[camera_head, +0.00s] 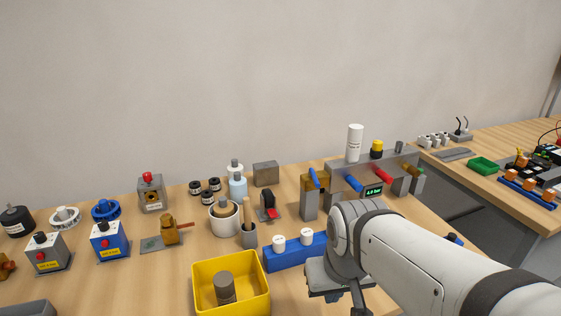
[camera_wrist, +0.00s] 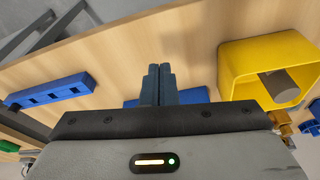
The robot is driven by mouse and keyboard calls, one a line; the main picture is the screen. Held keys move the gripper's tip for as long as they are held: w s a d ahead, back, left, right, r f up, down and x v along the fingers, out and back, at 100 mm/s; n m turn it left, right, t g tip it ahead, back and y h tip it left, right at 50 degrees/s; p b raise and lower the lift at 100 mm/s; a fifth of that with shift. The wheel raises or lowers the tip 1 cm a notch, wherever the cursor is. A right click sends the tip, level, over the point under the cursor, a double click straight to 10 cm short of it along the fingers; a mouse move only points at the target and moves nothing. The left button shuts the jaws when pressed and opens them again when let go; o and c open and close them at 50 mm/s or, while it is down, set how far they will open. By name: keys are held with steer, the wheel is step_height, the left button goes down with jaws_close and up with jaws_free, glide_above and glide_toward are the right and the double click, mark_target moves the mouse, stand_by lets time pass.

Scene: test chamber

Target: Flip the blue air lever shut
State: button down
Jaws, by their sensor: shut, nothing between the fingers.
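A blue lever (camera_head: 354,183) sits on the front of a grey manifold with a small lit display reading about 4.0 bar. Another blue lever (camera_head: 313,178) stands steeply tilted on a brass valve atop a grey post just left of it. I cannot tell for sure which one is the air lever. My gripper shows in the wrist view (camera_wrist: 157,84) with its two dark fingers together and nothing between them. In the head view it is low in front of the manifold, mostly hidden by my arm, apart from both levers. Neither lever shows in the wrist view.
A red lever (camera_head: 381,173) is on the manifold's right part. A white canister (camera_head: 354,143) stands on top. A blue block (camera_head: 283,258) with white-capped pieces and a yellow bin (camera_head: 203,294) lie left of my arm. A blue rail (camera_wrist: 45,91) lies left in the wrist view.

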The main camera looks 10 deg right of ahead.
steer(key=w+r+h+p, duration=0.2)
steer(key=w+r+p, duration=0.1)
steer(key=w+r, duration=0.5)
steer(key=m+t+h+p, duration=0.1)
steer(key=t+h+p, duration=0.1)
steer(key=h+p, duration=0.15)
glide_toward(314, 179)
steer(key=a+r, duration=0.3)
steer(key=a, duration=0.3)
steer(key=w+d+f+p, duration=0.2)
steer(key=d+f+p, duration=0.1)
steer(key=d+f, duration=0.5)
steer(key=shift+w+f, duration=0.35)
steer(key=shift+f, duration=0.2)
